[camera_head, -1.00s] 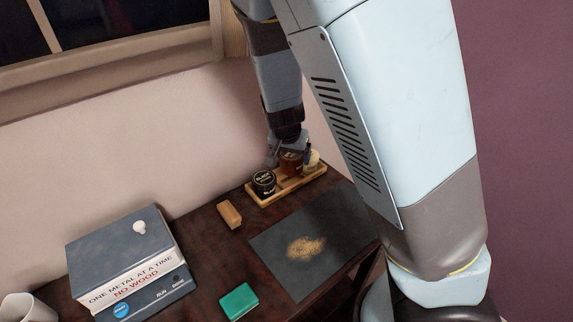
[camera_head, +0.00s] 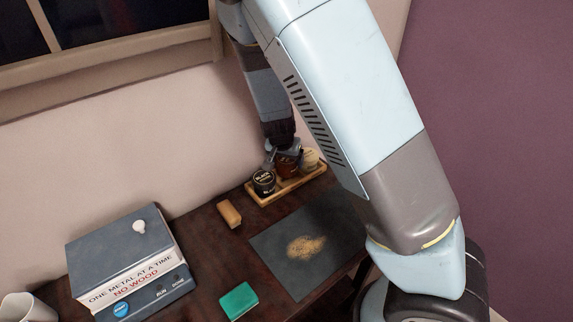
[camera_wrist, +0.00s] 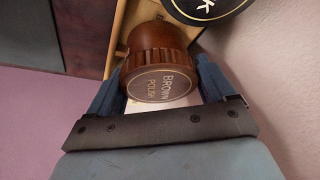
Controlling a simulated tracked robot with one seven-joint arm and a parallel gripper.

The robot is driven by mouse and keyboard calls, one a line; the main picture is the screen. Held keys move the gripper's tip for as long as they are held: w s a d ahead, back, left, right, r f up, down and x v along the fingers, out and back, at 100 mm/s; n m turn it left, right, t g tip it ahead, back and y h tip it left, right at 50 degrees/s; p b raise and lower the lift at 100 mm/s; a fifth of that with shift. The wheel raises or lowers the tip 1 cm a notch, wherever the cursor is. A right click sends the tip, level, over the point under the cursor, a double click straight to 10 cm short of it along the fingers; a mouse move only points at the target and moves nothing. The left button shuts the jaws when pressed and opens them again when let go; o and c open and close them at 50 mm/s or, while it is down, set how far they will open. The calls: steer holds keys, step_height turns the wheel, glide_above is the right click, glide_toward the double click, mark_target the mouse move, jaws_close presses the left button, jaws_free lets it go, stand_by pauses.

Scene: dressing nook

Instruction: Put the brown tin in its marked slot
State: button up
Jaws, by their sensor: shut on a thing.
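The brown tin (camera_head: 287,167) is at the middle of the wooden tray (camera_head: 285,190), between a black tin (camera_head: 264,181) and a cream-coloured tin (camera_head: 309,160). In the wrist view the brown tin (camera_wrist: 160,62) shows its lid, lettered "BROWN POLISH". My gripper (camera_head: 284,158) comes down from above and is shut on the brown tin; the wrist view shows its blue fingers (camera_wrist: 157,88) on either side of the lid. The marked slot is hidden beneath the tin and gripper. I cannot tell whether the tin's base touches the tray.
A tan block (camera_head: 229,214) lies left of the tray. A dark mat (camera_head: 275,262) with a sandy stain lies in front of it. A green box (camera_head: 239,301) sits near the front. A grey box (camera_head: 125,255) with a white knob stands at left, near a white cup (camera_head: 25,308). The wall is close behind.

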steer(key=shift+f, duration=1.35)
steer(key=shift+f, duration=0.1)
steer(key=o, duration=1)
steer(key=v, duration=1.2)
steer(key=shift+d, duration=0.1)
